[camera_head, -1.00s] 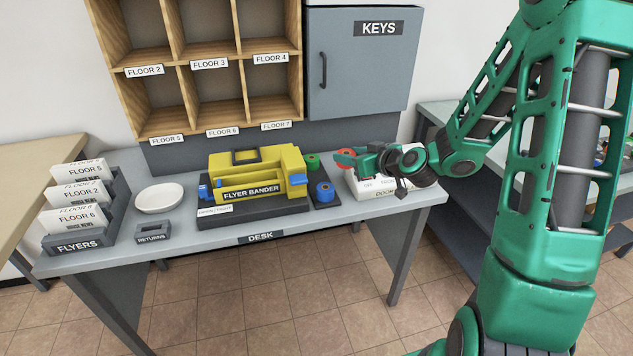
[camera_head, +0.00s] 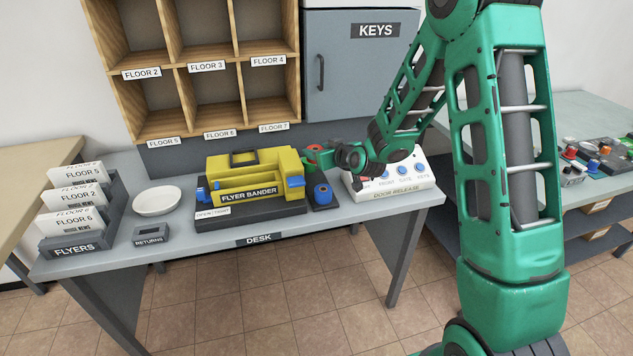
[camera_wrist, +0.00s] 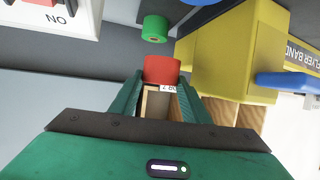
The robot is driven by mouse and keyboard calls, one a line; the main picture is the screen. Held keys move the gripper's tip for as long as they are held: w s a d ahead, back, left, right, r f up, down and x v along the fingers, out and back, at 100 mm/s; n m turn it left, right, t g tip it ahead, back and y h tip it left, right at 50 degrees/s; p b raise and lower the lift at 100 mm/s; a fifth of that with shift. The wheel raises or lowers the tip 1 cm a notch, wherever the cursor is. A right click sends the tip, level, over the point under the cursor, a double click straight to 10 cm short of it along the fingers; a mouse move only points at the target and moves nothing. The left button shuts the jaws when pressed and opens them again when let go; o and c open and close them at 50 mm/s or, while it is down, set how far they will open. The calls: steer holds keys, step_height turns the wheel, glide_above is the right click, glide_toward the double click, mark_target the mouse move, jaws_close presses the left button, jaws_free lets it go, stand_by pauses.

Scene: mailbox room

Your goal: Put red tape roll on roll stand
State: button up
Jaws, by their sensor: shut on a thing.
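My gripper (camera_head: 318,157) is shut on the red tape roll (camera_head: 313,147), holding it at the fingertips above the back of the roll stand (camera_head: 326,206). The wrist view shows the red roll (camera_wrist: 161,69) between the fingers (camera_wrist: 161,84). The stand is a dark base right of the flyer bander. A blue roll (camera_head: 322,194) sits at its front. A green roll (camera_wrist: 155,28) shows just beyond the red one in the wrist view; in the head view my gripper mostly covers it. Whether the red roll touches the stand cannot be told.
The yellow flyer bander (camera_head: 247,178) stands close left of the stand. The white door release box (camera_head: 400,183) with several buttons is close on the right. The key cabinet (camera_head: 357,75) and wooden pigeonholes (camera_head: 207,83) are behind. The desk's front strip (camera_head: 262,227) is clear.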

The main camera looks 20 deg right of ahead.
step_height(320, 180, down, 9)
stand_by(0.5)
steer(key=shift+f, duration=0.1)
steer(key=o, duration=1)
steer(key=shift+o, duration=0.2)
